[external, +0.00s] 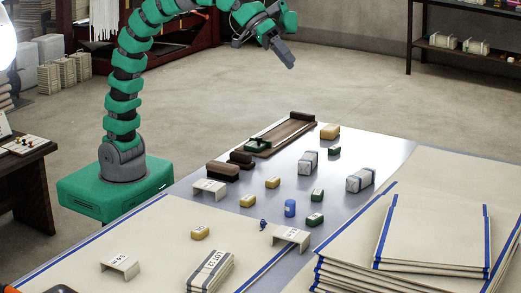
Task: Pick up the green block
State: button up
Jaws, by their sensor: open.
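Three small dark green blocks lie on the grey table: one near the far end (334,151), one in the middle (317,195) and one nearer the front (315,220). Which one is meant cannot be told from the view. My gripper (287,60) is open and empty, raised high over the far side, pointing down and right. It is well apart from all the blocks. My green arm rises from the left of the table.
Yellow blocks (273,182), a blue cylinder (290,208), grey wrapped bundles (360,180) and white label stands (291,237) surround the green blocks. Stacked cloths (430,232) fill the right front.

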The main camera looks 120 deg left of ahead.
jog(key=w+a+f+n+g+p, duration=0.3)
jog(key=w+f+n+g, duration=0.3)
jog(key=f, duration=0.6)
jog(key=n+g, duration=0.3)
jog(key=n, duration=0.3)
send_over(318, 192)
jog(key=f, duration=2.1)
jog(key=shift+s+a+f, duration=0.15)
jog(key=shift+s+a, duration=0.1)
jog(key=shift+a, duration=0.05)
jog(key=shift+w+d+f+b, duration=0.15)
jog(key=shift+f+b, duration=0.3)
jog(key=shift+f, duration=0.95)
jog(key=shift+d+f+b, duration=0.1)
jog(key=shift+f+b, duration=0.35)
jog(key=shift+f, duration=0.9)
jog(key=shift+r, duration=0.1)
jog(key=c, duration=1)
